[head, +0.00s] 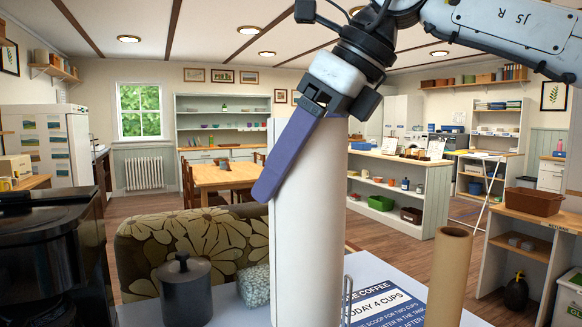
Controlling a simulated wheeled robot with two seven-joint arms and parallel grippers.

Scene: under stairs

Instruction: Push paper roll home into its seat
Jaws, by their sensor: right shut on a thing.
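The white paper roll (311,220) stands tall and about upright in the middle of the head view, close to the camera. My right gripper (284,165) comes down from the upper right and is shut on the upper part of the roll. One long purple finger lies slanted across the roll's upper left side; the other finger is mostly hidden behind the roll. The roll's lower end runs out of the picture, so its seat is not visible. A thin metal wire (347,302) rises just right of the roll. My left gripper is not in view.
A bare cardboard tube (447,275) stands to the right, beside a blue and white coffee notice (390,304). A dark lidded canister (185,291), a grey-green fluffy sponge (254,286) and a black machine (50,260) stand to the left. A flowered sofa is behind.

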